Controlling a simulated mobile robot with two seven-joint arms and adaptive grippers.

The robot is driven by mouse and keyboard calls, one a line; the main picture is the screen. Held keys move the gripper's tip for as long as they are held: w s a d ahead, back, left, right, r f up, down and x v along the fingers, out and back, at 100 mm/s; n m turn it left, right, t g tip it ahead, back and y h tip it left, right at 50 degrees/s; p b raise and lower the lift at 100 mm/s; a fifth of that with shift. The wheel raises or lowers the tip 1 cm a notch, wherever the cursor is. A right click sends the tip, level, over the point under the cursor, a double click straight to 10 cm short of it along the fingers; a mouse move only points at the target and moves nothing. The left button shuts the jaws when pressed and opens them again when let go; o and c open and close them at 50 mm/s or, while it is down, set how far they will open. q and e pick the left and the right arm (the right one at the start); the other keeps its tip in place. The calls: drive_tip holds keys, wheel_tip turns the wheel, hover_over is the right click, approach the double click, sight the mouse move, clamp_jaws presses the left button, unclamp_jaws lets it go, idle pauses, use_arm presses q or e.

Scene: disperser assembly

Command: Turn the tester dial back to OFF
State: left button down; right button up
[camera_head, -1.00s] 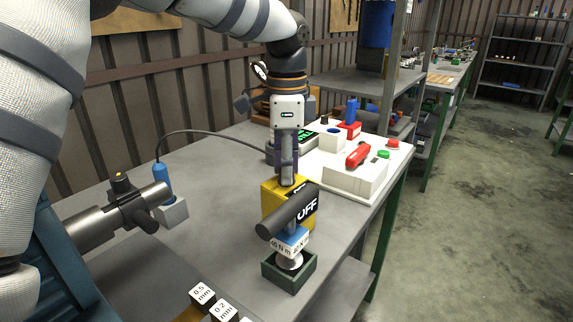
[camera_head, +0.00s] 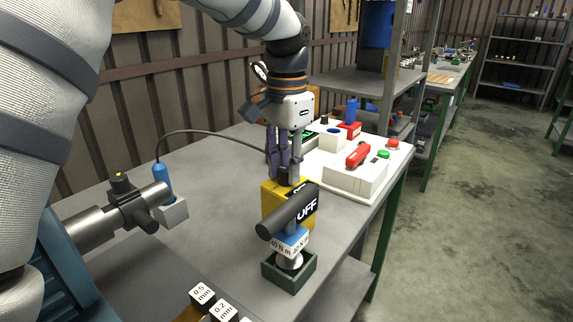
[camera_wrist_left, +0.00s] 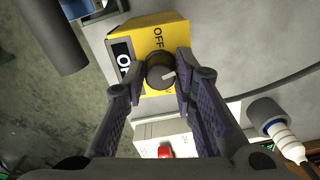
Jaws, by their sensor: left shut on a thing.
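The yellow tester (camera_head: 270,203) stands on the bench, with a dark front label reading OFF in the head view. Its black dial (camera_wrist_left: 159,70) shows in the left wrist view on the yellow top, below a printed word OFF. A pale mark on the dial points to the right in that view, not up at the word. My left gripper (camera_wrist_left: 161,76) is shut on the dial, one finger on each side. In the head view, the left gripper (camera_head: 290,180) reaches down onto the tester and hides the dial.
A black-handled torque tool (camera_head: 285,213) stands in a green holder (camera_head: 290,277) in front of the tester. A white box with a red handle (camera_head: 357,156) is to the right. A blue-handled tool on a cable (camera_head: 163,180) stands at left. Open bench lies between.

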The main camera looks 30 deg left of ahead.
sight(287, 169)
use_arm(q)
drive_tip(key=shift+n, duration=0.6)
drive_tip(key=c, duration=1.3)
unclamp_jaws()
wheel_tip(287, 169, up, 12)
